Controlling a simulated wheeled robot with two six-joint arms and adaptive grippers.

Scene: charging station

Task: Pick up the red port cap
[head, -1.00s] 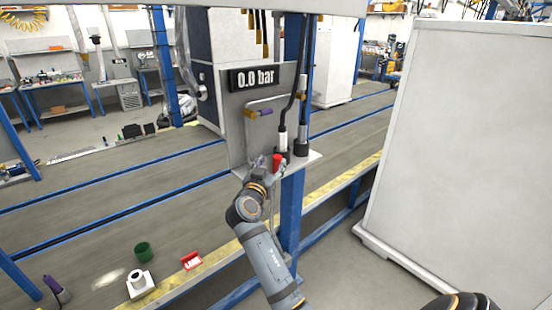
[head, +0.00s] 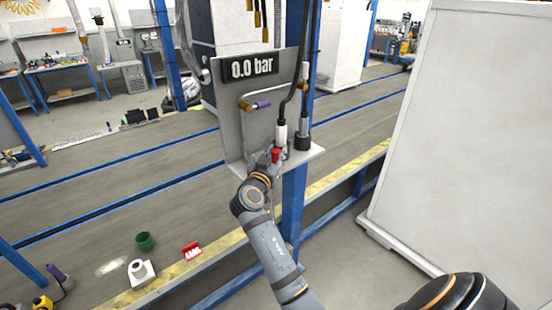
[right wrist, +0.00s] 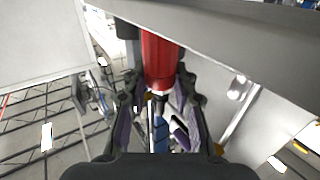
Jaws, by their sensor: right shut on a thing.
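The red port cap (head: 276,154) shows at the front edge of the grey panel's small shelf (head: 310,153), just below a white-sleeved connector on a black hose. In the right wrist view the cap (right wrist: 160,60) is a red cylinder, upright in the picture, its lower end between the two fingertips. My right gripper (head: 270,162) is shut on the cap; in the right wrist view its fingers (right wrist: 160,86) flank the cap. The grey shelf edge passes close to the cap there, and I cannot tell whether they touch. My left gripper is not in view.
A panel with a "0.0 bar" display (head: 250,68) stands above the shelf. A dark fitting (head: 302,140) stands on the shelf's right. A large white cabinet (head: 465,140) fills the right. A green cup (head: 145,241), white part (head: 141,272) and red block (head: 192,251) lie lower left.

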